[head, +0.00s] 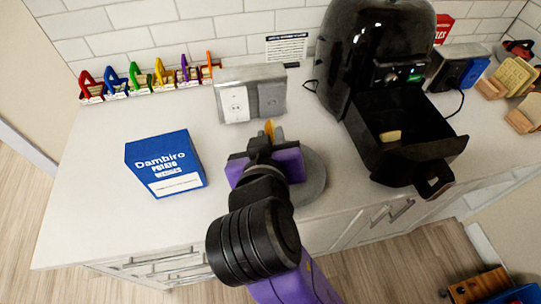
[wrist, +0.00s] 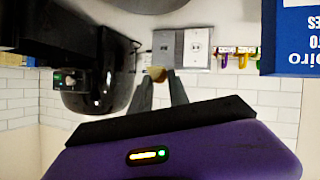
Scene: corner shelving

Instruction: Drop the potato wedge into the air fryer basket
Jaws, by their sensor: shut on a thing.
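My gripper (head: 268,139) is shut on a yellow-orange potato wedge (head: 269,127), held above the counter to the left of the fryer. The held wedge also shows between the fingertips in the wrist view (wrist: 156,73). The black air fryer (head: 375,50) stands at the back right with its basket (head: 432,143) pulled out towards the front. Another pale yellow wedge (head: 390,136) lies inside the basket. A grey round plate (head: 313,178) sits under my gripper, partly hidden by it.
A grey and white outlet block (head: 250,93) stands just behind my gripper. Several coloured clips (head: 150,78) line the back wall. Bread slices in wooden holders (head: 515,78) stand at the far right. The counter left of the box is clear.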

